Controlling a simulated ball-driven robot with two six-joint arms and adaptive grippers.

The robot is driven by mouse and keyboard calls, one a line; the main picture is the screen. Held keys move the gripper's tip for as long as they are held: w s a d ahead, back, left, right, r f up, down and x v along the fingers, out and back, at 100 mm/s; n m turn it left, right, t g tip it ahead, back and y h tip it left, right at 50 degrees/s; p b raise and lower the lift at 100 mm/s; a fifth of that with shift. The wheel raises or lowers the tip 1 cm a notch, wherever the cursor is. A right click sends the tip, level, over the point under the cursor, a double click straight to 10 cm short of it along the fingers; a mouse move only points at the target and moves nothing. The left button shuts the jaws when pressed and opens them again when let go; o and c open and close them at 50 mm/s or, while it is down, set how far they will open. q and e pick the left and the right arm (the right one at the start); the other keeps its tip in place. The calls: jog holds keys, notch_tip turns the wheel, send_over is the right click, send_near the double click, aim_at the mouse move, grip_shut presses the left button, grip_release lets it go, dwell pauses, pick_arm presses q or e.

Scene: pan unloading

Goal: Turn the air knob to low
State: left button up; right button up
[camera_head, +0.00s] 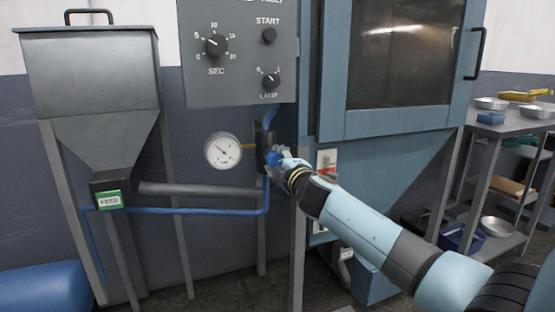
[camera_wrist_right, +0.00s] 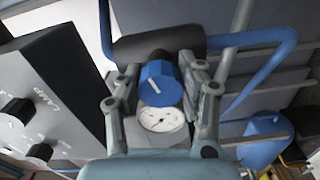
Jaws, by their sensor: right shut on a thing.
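The air knob (camera_wrist_right: 161,84) is blue with a white pointer line and sits on a dark cylindrical body. My right gripper (camera_wrist_right: 160,90) has its two fingers on either side of the knob and is shut on it. In the head view the right gripper (camera_head: 279,162) reaches the blue knob (camera_head: 272,158) beside the pressure gauge, and the hand partly hides it. The round white gauge (camera_head: 223,151) is left of the knob; the gauge (camera_wrist_right: 162,119) also shows below the knob in the wrist view. My left gripper is not in view.
A grey control panel (camera_head: 238,75) with dials hangs above the knob. A blue cabinet (camera_head: 385,133) with a window stands to the right. A grey hopper (camera_head: 88,75) with a green FEED label (camera_head: 110,200) stands left. A blue hose (camera_head: 190,211) runs below the gauge. Shelves with pans (camera_head: 496,228) stand far right.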

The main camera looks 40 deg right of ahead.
jog(key=n, duration=0.3)
jog(key=shift+n+p, duration=0.4)
jog(key=n, duration=0.3)
jog(key=shift+r+n+p, duration=0.1)
jog(key=shift+n+p, duration=0.2)
jog(key=shift+p, duration=0.1)
jog(key=n+p, duration=0.1)
jog(key=n, duration=0.3)
jog(key=shift+a, duration=0.1)
jog(key=shift+n, duration=1.7)
jog(key=o, duration=1.2)
jog(key=shift+c, duration=0.2)
jog(key=v, duration=1.2)
